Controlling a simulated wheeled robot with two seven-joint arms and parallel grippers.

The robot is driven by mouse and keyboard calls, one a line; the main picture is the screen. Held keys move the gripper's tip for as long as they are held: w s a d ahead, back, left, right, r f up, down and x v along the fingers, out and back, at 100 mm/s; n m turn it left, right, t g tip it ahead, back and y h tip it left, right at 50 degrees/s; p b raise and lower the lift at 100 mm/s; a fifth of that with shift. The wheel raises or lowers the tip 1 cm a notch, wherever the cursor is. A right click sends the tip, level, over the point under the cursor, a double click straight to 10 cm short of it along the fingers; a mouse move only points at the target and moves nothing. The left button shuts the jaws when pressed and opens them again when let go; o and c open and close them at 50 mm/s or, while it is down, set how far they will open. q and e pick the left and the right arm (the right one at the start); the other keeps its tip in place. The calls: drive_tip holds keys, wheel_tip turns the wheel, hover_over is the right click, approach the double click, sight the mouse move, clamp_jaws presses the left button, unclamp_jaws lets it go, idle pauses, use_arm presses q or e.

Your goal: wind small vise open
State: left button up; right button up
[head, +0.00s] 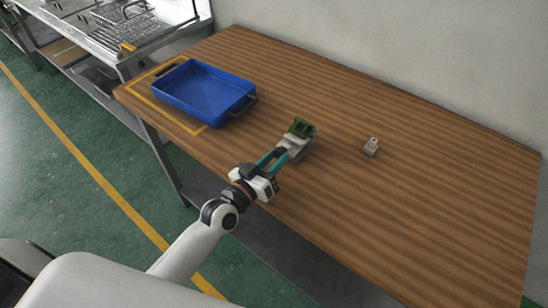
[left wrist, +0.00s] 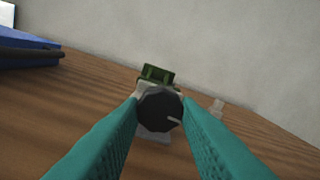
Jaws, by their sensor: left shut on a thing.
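The small vise (head: 300,132) stands on the wooden table, with a green block at its top and a pale grey base. In the left wrist view its green part (left wrist: 156,74) rises behind a dark round knob (left wrist: 160,108) with a light mark pointing right and slightly down. My left gripper (head: 281,155) reaches the vise from the front left. Its teal fingers (left wrist: 160,112) are shut on the knob, one on each side. The fingers hide the knob in the head view. My right gripper is not in view.
A blue tray (head: 248,101) with dark handles sits at the table's left end, within a yellow outline. A small pale grey part (head: 370,147) stands right of the vise. The table's right side (head: 440,200) is clear. A wall runs behind.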

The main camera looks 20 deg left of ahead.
use_arm(q)
drive_tip(key=o, duration=1)
drive_tip(key=b+v, duration=0.1)
drive_tip(key=v, duration=1.1)
drive_tip(key=shift+b, duration=0.35)
